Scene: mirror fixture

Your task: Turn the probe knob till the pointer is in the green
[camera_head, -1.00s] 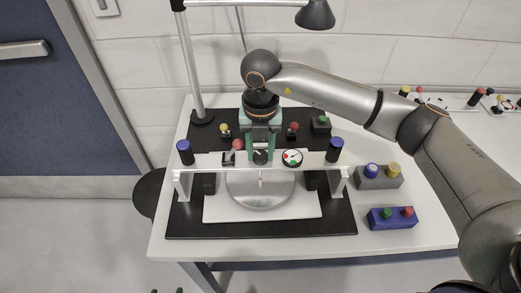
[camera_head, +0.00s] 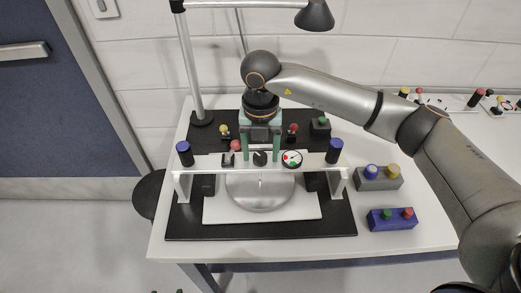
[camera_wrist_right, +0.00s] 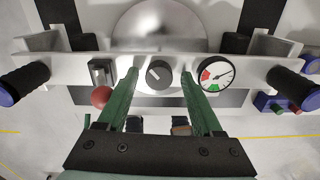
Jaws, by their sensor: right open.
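The probe knob (camera_head: 260,158) is a dark round knob with a pale mark, in the middle of the raised silver bar. It also shows in the wrist view (camera_wrist_right: 159,74). My right gripper (camera_wrist_right: 158,76) is open, its green fingers on either side of the knob with a gap at each side. The round gauge (camera_wrist_right: 216,74) is right of the knob, with a red sector at left and a green one at the bottom. Its pointer leans up and right, in the white part, outside the green. Two small green tips at the head view's bottom edge may be my left gripper.
A rocker switch (camera_wrist_right: 102,72) and a red ball (camera_wrist_right: 102,97) lie left of the knob. Blue-topped black handles (camera_head: 184,152) stand at the bar's ends. A round mirror (camera_head: 262,192) lies below the bar. Grey (camera_head: 378,178) and blue (camera_head: 393,219) button boxes stand at right.

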